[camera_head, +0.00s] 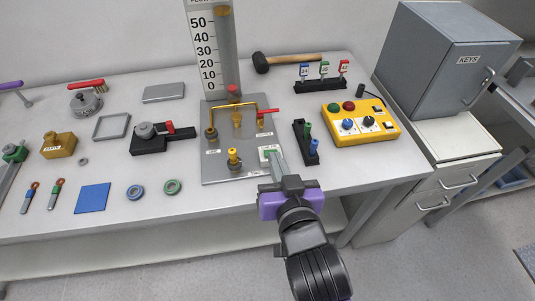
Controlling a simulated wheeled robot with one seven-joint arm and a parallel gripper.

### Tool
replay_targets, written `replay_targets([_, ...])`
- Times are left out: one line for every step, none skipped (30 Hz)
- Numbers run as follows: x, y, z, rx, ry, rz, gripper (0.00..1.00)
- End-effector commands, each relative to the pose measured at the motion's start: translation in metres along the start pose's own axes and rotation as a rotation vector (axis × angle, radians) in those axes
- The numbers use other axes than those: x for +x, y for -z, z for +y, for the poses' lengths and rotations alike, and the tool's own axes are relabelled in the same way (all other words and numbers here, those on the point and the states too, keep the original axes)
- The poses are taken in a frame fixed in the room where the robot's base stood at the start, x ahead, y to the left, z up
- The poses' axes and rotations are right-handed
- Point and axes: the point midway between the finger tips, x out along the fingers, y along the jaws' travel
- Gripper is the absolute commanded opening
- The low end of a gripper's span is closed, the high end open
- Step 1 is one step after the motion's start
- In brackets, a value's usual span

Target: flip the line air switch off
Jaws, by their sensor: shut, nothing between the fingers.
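A small white switch box (265,154) with a green part sits at the lower right corner of a grey panel (215,171). It looks like the line air switch, but its lettering is too small to read. My gripper (275,158) is shut and empty, with its fingertips at the right side of this box. I cannot tell whether they touch it. The fingers hide part of the box, and its on or off position cannot be made out.
The panel also carries yellow pipework, a yellow valve (234,156), a red-handled valve (264,112) and a tall flow gauge (225,55). Right of my gripper stand a black holder (299,137) with green and blue pieces and a yellow control box (374,111).

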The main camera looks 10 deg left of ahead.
Motion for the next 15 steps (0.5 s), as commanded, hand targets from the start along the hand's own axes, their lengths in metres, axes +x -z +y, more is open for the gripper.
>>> replay_targets([0.011,0.002,-0.001,0.0,0.0,0.0,0.0])
replay_targets([0.017,0.002,-0.001,0.0,0.001,0.001,0.0])
replay_targets([0.025,0.002,-0.001,-0.001,0.001,0.001,0.0])
replay_targets([0.031,0.002,-0.001,-0.001,0.001,0.0,0.0])
replay_targets([0.037,0.002,-0.001,0.0,0.001,0.001,0.0])
replay_targets([0.045,0.002,-0.001,0.0,0.001,0.001,0.0])
replay_targets([0.051,0.002,-0.001,0.0,0.001,0.001,0.0])
replay_targets([0.056,0.002,-0.001,0.0,0.001,0.0,0.0])
replay_targets([0.064,0.002,-0.001,0.0,0.001,0.0,0.0])
replay_targets([0.066,-0.003,-0.001,0.0,0.001,-0.003,0.0])
replay_targets([0.066,-0.011,-0.001,-0.001,0.001,-0.005,0.0])
replay_targets([0.067,-0.016,-0.001,0.0,0.002,-0.004,0.0])
replay_targets([0.068,-0.021,-0.001,-0.001,0.002,-0.005,0.0])
replay_targets([0.069,-0.024,-0.001,-0.001,0.002,-0.004,0.0])
replay_targets([0.07,-0.028,-0.001,0.0,0.001,-0.002,0.0])
